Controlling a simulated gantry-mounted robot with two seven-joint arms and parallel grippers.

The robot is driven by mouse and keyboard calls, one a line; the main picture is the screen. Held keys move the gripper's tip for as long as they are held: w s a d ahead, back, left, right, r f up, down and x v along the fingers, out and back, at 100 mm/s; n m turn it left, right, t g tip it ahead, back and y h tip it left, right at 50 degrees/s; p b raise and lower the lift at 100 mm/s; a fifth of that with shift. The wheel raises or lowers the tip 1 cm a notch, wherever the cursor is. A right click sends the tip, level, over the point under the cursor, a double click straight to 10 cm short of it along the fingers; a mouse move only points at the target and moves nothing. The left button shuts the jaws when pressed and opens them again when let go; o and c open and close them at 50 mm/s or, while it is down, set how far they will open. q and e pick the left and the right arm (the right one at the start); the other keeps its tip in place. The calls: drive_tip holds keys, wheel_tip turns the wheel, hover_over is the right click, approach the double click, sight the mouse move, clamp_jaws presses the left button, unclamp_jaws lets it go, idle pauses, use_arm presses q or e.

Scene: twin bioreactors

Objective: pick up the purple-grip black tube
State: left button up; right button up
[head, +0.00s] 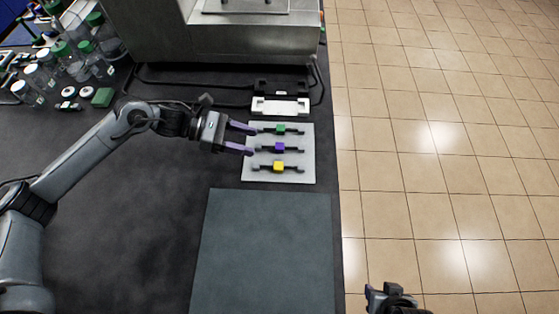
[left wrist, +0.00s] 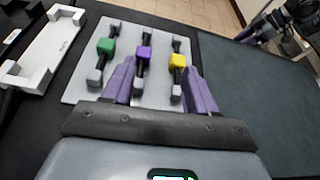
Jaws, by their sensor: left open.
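The purple-grip black tube (head: 280,147) lies in the middle of three black tubes on a pale plate (head: 306,176). The green-grip tube (head: 280,129) lies behind it and the yellow-grip tube (head: 279,167) in front. My left gripper (head: 250,139) is open and empty, its purple fingers at the plate's left edge. In the left wrist view, the purple grip (left wrist: 144,53) and yellow grip (left wrist: 178,61) appear beyond the gap between the fingers. My right gripper (head: 381,294) is at the bottom right, partly cut off; its opening is unclear.
A white bracket (head: 281,106) sits just behind the plate, near a large metal machine (head: 225,35). A dark grey mat (head: 265,250) lies in front, flat and clear. Glass bottles (head: 45,80) stand at the back left. The bench ends just right of the plate.

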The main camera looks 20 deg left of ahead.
sight(272, 147)
use_arm(q)
drive_tip(key=a+b, duration=0.1)
drive_tip(key=w+a+f+b, duration=0.1)
drive_tip(key=shift+w+a+m, duration=0.15)
drive_tip(key=shift+a+m, duration=0.15)
drive_tip(key=shift+a, duration=0.1)
drive_tip(key=shift+w+a, duration=0.1)
drive_tip(key=shift+a, duration=0.1)
drive_tip(key=shift+w+d, duration=0.15)
drive_tip(key=shift+d, duration=0.05)
drive_tip(key=x, duration=0.4)
drive_tip(key=shift+w+d+f+b, duration=0.1)
drive_tip(key=shift+d+f+b, duration=0.05)
drive_tip(key=shift+d+b, duration=0.15)
drive_tip(key=shift+d+f, duration=0.2)
drive_tip(key=shift+d, duration=0.1)
drive_tip(key=shift+y, duration=0.3)
drive_tip(key=shift+b+x, duration=0.35)
drive_tip(key=shift+x, duration=1.95)
use_arm(e)
wheel_tip(272, 147, down, 5)
drive_tip(key=shift+r, duration=0.1)
